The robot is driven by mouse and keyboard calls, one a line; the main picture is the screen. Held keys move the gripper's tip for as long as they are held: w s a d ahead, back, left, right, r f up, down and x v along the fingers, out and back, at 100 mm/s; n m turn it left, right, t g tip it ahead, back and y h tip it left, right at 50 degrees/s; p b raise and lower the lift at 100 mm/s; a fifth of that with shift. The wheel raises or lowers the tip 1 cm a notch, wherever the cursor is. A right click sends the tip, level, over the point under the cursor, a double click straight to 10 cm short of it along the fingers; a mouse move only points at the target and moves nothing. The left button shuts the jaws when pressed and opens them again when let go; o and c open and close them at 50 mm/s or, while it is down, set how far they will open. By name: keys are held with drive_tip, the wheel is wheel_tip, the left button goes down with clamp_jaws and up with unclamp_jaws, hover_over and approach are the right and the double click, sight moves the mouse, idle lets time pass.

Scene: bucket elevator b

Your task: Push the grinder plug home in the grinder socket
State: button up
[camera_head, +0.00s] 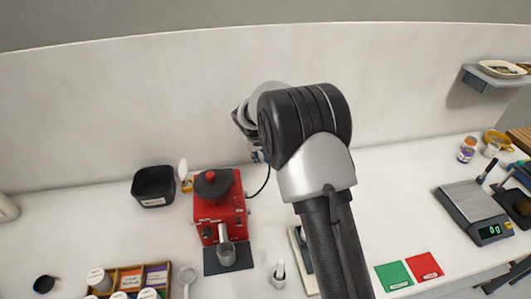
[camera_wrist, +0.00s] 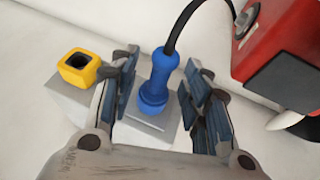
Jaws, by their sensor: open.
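The blue grinder plug (camera_wrist: 157,82) stands roughly upright in the wrist view, with a black cord rising from its top. Its base meets a pale grey plate (camera_wrist: 150,121) on a grey block; the socket opening is hidden, so I cannot tell how deep the plug sits. My gripper (camera_wrist: 164,65) is open, with one pair of fingers on each side of the plug and small gaps visible. The red grinder (camera_head: 220,208) stands on the counter in the head view, and its corner shows at the right of the wrist view (camera_wrist: 290,45). In the head view, my arm hides the plug.
A yellow square piece with a dark opening (camera_wrist: 79,67) sits left of the plug. The black cord (camera_head: 263,184) runs behind the grinder. A black bin (camera_head: 153,187) stands left of it. A scale (camera_head: 474,213) and green (camera_head: 394,276) and red mats lie to the right.

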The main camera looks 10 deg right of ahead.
drive_tip(key=shift+r, duration=0.1)
drive_tip(key=v, duration=1.2)
drive_tip(key=s+d+r+b, duration=0.1)
drive_tip(key=s+b, duration=0.1)
drive_tip(key=s, duration=0.5)
drive_tip(key=s+d+r+y+b, duration=0.1)
drive_tip(key=s+d+r+b, duration=0.15)
drive_tip(key=s, duration=0.45)
drive_tip(key=s+b, duration=0.3)
drive_tip(key=s, duration=0.5)
drive_tip(key=s+f+y+b, duration=0.1)
drive_tip(key=s+f, duration=0.3)
drive_tip(key=s, duration=0.5)
drive_tip(key=s+f+b, duration=0.3)
drive_tip(key=s+f, duration=0.1)
drive_tip(key=s, duration=0.5)
drive_tip(key=shift+a+m+y+b, duration=0.3)
drive_tip(key=shift+y, duration=0.1)
